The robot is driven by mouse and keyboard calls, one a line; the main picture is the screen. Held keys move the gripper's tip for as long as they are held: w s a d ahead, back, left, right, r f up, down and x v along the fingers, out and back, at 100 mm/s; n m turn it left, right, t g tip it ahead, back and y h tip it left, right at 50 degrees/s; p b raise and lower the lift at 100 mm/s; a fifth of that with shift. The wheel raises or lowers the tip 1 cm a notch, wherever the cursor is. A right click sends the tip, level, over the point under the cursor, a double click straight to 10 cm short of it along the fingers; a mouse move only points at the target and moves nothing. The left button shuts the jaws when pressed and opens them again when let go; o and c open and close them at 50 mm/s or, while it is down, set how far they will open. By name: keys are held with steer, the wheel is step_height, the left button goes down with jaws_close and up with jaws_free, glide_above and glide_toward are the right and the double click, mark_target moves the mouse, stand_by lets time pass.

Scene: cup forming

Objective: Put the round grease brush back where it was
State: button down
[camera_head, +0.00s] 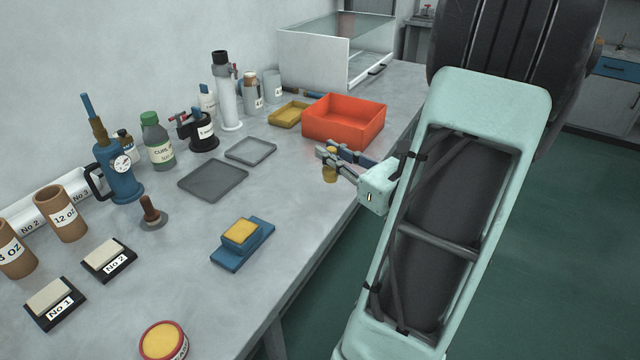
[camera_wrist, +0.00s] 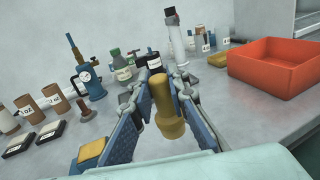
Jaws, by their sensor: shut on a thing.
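My gripper (camera_head: 328,154) is shut on a stubby yellow-brown piece, which I take for the round grease brush (camera_head: 329,175). In the wrist view the brush (camera_wrist: 163,100) stands roughly upright between the blue finger pads of my gripper (camera_wrist: 165,85), its wider end down. It is held in the air near the table's right edge, in front of the orange-red bin, and touches nothing else that I can see. A round tin with a red rim and yellow content (camera_head: 162,341) stands at the table's front edge; its label is only partly readable.
The orange-red bin (camera_head: 374,126) and a small yellow tray (camera_head: 283,122) stand towards the back. Two flat grey trays (camera_head: 213,181) lie mid-table. A blue block with a yellow top (camera_head: 240,250) is nearer. Bottles and a blue pump (camera_head: 122,184) line the wall. The table's middle right is clear.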

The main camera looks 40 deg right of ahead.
steer(key=shift+w+d+f+b, duration=0.25)
steer(key=shift+w+d+f, duration=0.6)
steer(key=shift+w+f, duration=1.2)
steer(key=shift+w+d+f+b, duration=0.3)
steer(key=shift+w+d+f, duration=0.6)
steer(key=shift+w+f, duration=1.15)
steer(key=shift+w+d+f+b, duration=0.25)
steer(key=shift+w+d+f, duration=0.6)
steer(key=shift+w+f, duration=1.2)
steer(key=shift+s+f, duration=0.15)
steer(key=shift+f, duration=0.05)
steer(key=shift+f, duration=0.2)
steer(key=c, duration=1.9)
jaws_free()
steer(key=shift+r, duration=0.1)
